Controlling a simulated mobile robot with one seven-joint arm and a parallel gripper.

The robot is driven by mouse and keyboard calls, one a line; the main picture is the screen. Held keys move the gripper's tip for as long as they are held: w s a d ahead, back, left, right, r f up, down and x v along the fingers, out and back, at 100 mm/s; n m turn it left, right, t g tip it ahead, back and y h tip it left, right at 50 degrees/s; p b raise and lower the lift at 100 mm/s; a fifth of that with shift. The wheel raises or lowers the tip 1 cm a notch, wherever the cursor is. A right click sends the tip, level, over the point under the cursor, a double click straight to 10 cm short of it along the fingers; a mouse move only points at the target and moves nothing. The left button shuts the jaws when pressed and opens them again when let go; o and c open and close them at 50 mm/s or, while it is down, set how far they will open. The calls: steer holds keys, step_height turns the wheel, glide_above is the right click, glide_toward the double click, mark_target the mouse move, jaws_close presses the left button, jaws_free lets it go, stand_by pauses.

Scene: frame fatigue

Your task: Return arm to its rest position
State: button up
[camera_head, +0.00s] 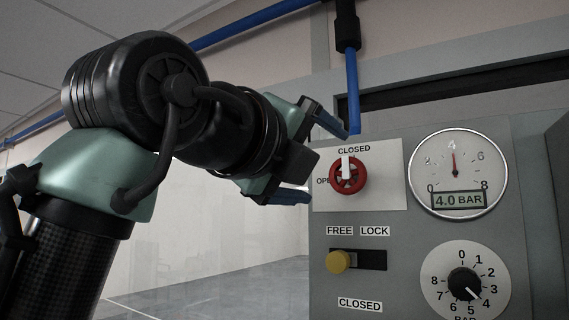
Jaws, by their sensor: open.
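My gripper (325,160) is in the middle of the view, its two blue-tipped fingers apart and nothing visible between them. It points right, toward a grey control panel (330,290). The upper finger comes close to the left of a red round valve knob (348,180) with a white pointer directed up at the CLOSED label. I cannot tell whether the fingers touch the panel; the knob looks clear of them. My arm fills the left of the view, bent at a black joint.
The panel also bears a yellow slider knob (339,262) at the FREE end, a gauge (458,173) reading 4.0 BAR, and a black dial (465,284) pointing near 4. A blue pipe (353,90) runs down above the panel. Open floor (230,290) lies behind my arm.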

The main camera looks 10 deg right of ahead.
steer(key=shift+s, duration=0.15)
stand_by(0.4)
steer(key=shift+a, duration=0.1)
step_height(320, 180, down, 12)
steer(key=s+a+n+t+y+b, duration=0.15)
steer(key=n+t+b, duration=0.6)
steer(key=n, duration=0.75)
steer(key=s+a+f+n+t+y+b, duration=0.5)
steer(key=s+f+n+y, duration=0.4)
steer(key=n, duration=0.8)
steer(key=s+a+f+b, duration=0.1)
steer(key=s, duration=0.2)
steer(key=shift+a, duration=0.25)
steer(key=shift+f, duration=0.1)
